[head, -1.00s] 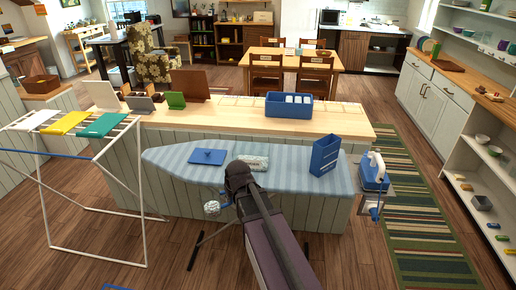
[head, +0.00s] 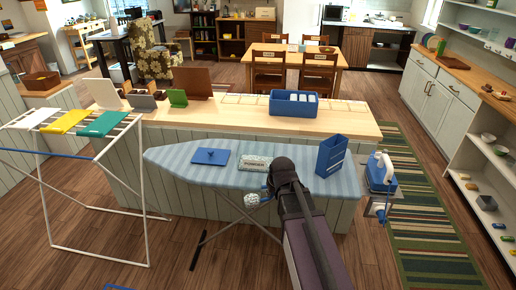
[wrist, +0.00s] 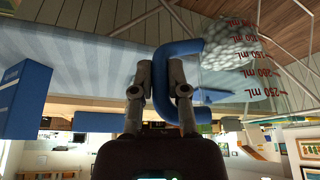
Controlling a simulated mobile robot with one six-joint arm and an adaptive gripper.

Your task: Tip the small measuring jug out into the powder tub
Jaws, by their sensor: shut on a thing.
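The powder tub (head: 255,164), white with a "POWDER" label and a speckled white top, stands on the striped ironing board (head: 180,164). My gripper (head: 270,193) is at the board's near edge, in front and slightly right of the tub. It is shut on the blue handle of the clear measuring jug (head: 252,201). The wrist view shows my gripper (wrist: 160,75) around the handle, and the jug (wrist: 245,75) with its red mL marks and white granules gathered at one end. The jug looks roughly upright, in front of the tub and apart from it.
A blue lid (head: 210,156) lies left of the tub. A tall blue box (head: 331,156) stands to its right, close to my arm; it also shows in the wrist view (wrist: 22,100). A blue-and-white iron (head: 380,172) sits at the board's right end. A counter (head: 200,112) stands behind.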

